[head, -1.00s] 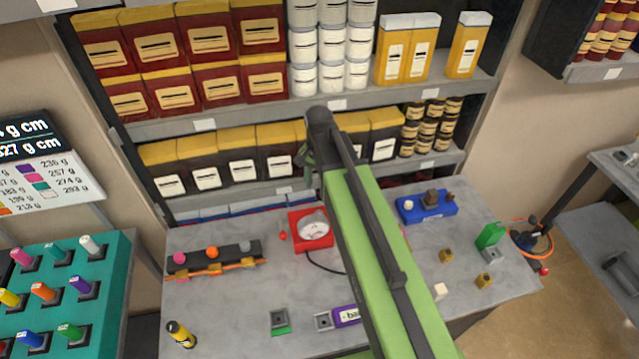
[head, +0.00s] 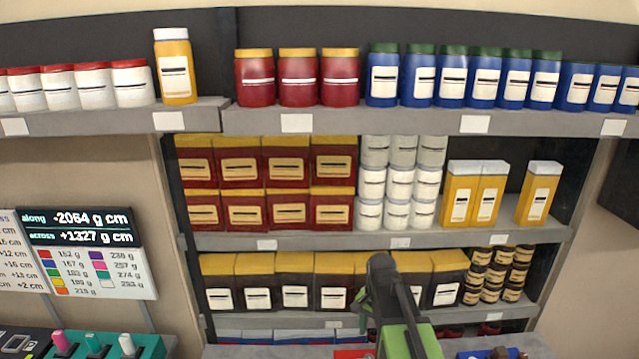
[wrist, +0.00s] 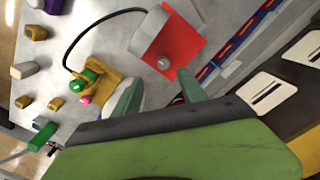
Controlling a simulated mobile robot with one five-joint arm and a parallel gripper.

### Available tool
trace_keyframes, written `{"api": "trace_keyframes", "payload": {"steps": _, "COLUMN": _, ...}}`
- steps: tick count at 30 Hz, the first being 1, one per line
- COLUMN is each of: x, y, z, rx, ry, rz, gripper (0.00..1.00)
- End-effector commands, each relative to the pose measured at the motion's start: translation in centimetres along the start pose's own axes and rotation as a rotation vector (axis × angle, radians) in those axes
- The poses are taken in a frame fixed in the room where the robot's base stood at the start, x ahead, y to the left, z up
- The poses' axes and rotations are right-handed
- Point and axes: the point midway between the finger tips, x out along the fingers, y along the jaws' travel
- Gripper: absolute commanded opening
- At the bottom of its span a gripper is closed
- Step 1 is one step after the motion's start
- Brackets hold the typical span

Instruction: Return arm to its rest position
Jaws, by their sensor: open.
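My arm (head: 405,338) shows at the bottom of the head view, with its green link and dark joint in front of the lower shelf. In the wrist view my gripper (wrist: 160,93) has its two green fingers spread, with nothing between them. It is above the workbench (wrist: 95,45), apart from the things on it. A red gauge block (wrist: 187,38) with a grey round part lies beyond the fingertips. A gold fixture (wrist: 100,88) with green and pink pieces is left of the fingers. In the head view the gripper's fingers are hidden or out of frame.
A shelf (head: 350,240) with boxes and jars stands behind the bench. A display board (head: 88,225) is at the left, above a teal rack (head: 150,350). In the wrist view, small gold blocks (wrist: 56,103) and a green piece (wrist: 42,136) lie left.

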Motion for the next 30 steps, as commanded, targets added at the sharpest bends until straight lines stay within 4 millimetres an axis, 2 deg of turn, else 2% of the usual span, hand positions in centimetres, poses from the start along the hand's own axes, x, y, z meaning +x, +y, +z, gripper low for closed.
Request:
{"api": "trace_keyframes", "payload": {"steps": 1, "x": 4.4, "y": 0.7, "z": 0.9, "rx": -0.014, "ry": 0.0, "rz": 0.0, "gripper": 0.49}}
{"api": "trace_keyframes", "payload": {"steps": 5, "x": 8.6, "y": 2.1, "z": 2.5, "rx": -0.12, "ry": 0.0, "rz": 0.0, "gripper": 0.49}}
{"api": "trace_keyframes", "payload": {"steps": 9, "x": 11.9, "y": 4.0, "z": 4.8, "rx": -0.347, "ry": 0.0, "rz": 0.0, "gripper": 0.49}}
{"api": "trace_keyframes", "payload": {"steps": 12, "x": 10.8, "y": 4.7, "z": 5.7, "rx": -0.519, "ry": 0.0, "rz": 0.0, "gripper": 0.49}}
{"api": "trace_keyframes", "payload": {"steps": 17, "x": 10.6, "y": 4.8, "z": 5.5, "rx": -0.673, "ry": 0.0, "rz": 0.0, "gripper": 0.49}}
{"api": "trace_keyframes", "payload": {"steps": 30, "x": 10.6, "y": 4.8, "z": 5.5, "rx": -0.696, "ry": 0.0, "rz": 0.0, "gripper": 0.49}}
